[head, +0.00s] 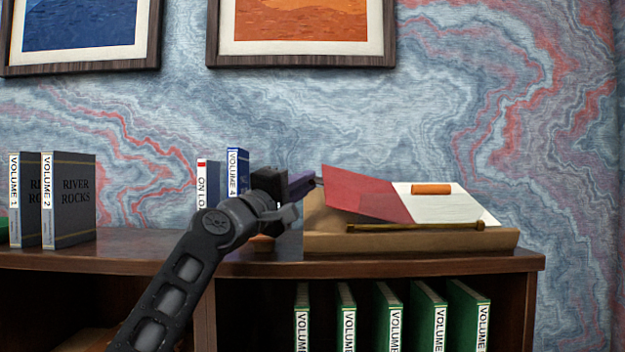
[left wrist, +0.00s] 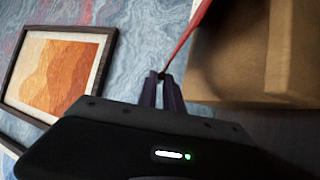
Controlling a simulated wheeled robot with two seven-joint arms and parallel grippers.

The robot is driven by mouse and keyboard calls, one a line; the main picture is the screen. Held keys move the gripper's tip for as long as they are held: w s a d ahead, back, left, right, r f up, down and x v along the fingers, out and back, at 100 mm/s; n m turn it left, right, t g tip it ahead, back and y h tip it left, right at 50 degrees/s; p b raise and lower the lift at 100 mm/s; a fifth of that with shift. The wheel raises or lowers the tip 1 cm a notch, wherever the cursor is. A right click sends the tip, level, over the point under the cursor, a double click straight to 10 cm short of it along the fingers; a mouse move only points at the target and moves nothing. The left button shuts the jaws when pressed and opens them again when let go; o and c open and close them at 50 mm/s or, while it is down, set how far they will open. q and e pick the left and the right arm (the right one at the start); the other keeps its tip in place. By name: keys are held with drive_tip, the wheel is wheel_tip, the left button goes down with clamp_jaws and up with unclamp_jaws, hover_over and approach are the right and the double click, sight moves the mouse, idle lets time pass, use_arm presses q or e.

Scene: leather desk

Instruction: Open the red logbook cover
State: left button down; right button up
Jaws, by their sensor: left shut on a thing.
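The red logbook cover (head: 366,194) is tilted up, its left edge raised, over the left part of a tan slanted stand (head: 400,242). White pages (head: 450,208) show to the right of it. My left gripper (head: 317,181) is shut on the raised left edge of the cover. In the left wrist view, the fingertips (left wrist: 161,76) pinch the edge of the red cover (left wrist: 186,38), beside the tan stand (left wrist: 235,60). My right gripper is not in view.
An orange cylinder (head: 431,188) lies on the white pages, and a thin brass rod (head: 415,227) lies along the stand's front. Blue volumes (head: 238,172) stand behind my left arm. Grey volumes (head: 70,200) stand at the left. Green volumes (head: 390,320) fill the shelf below.

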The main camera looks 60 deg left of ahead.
use_arm(q)
drive_tip(key=shift+w+f, duration=0.15)
drive_tip(key=shift+f, duration=0.05)
drive_tip(key=c, duration=1.7)
unclamp_jaws()
drive_tip(key=shift+s+d+f, duration=0.1)
drive_tip(key=shift+s, duration=0.2)
drive_tip(key=b+v, duration=0.1)
drive_tip(key=v, duration=0.6)
drive_tip(key=shift+d, duration=0.1)
